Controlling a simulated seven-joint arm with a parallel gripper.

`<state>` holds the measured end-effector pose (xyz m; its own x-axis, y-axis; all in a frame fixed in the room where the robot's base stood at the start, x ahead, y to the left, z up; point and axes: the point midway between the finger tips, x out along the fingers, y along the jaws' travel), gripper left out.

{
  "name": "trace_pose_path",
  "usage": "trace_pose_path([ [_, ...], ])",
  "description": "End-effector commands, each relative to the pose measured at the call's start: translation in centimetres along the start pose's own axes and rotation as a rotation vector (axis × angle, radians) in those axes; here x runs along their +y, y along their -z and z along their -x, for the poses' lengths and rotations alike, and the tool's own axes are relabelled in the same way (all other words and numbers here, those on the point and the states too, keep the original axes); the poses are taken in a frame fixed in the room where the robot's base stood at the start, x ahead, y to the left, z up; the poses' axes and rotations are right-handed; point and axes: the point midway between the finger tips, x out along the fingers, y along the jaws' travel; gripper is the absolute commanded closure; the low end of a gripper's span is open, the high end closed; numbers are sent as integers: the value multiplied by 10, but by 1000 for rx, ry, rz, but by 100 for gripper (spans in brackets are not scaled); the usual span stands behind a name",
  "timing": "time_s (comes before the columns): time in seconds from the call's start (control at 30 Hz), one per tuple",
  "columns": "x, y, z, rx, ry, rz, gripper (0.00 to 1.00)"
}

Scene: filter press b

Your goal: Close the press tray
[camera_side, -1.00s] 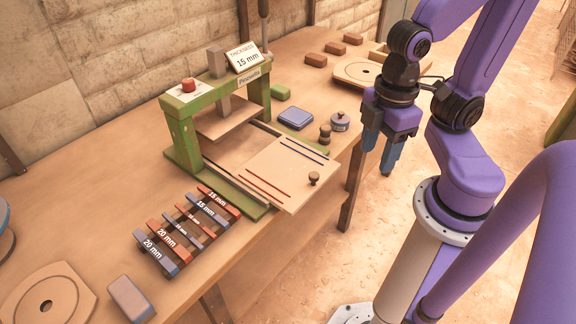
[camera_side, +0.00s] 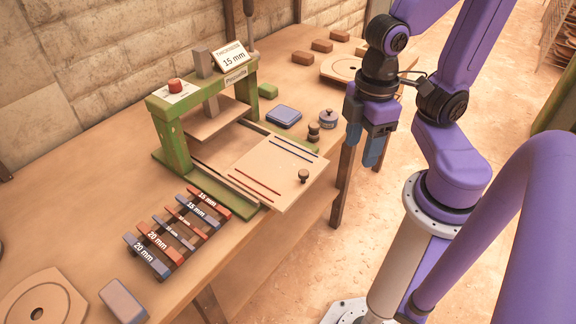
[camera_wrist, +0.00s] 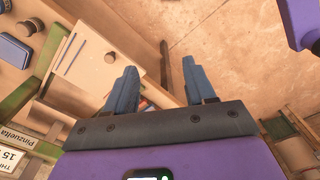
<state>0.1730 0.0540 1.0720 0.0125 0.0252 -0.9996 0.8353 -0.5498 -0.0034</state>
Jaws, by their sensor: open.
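The press (camera_side: 173,143) is a green frame with a red button on top and a sign reading 15 mm. Its tan tray (camera_side: 265,192) is slid out toward the table's front edge, with red and blue lines on it. A dark round knob (camera_side: 304,176) stands near the tray's front corner. My gripper (camera_side: 361,152) hangs to the right of the tray, apart from it, open and empty. In the wrist view the tray (camera_wrist: 76,72) and its knob (camera_wrist: 110,57) lie to the left of my gripper (camera_wrist: 160,85).
A rack of red and blue bars (camera_side: 178,230) lies left of the tray. A blue box (camera_side: 284,115), a dark weight (camera_side: 314,131) and a grey round pot (camera_side: 328,119) stand behind the tray. Brown blocks (camera_side: 322,46) lie at the back. Open floor lies in front of the table.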

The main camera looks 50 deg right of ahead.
Motion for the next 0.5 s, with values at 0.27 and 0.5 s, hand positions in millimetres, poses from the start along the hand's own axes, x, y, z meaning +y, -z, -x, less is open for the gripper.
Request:
trace_pose_path([
  [0.27, 49, 30, -2, -9, -9, -664, 45],
  [0.5, 100, 47, -4, -16, -19, -1294, 45],
])
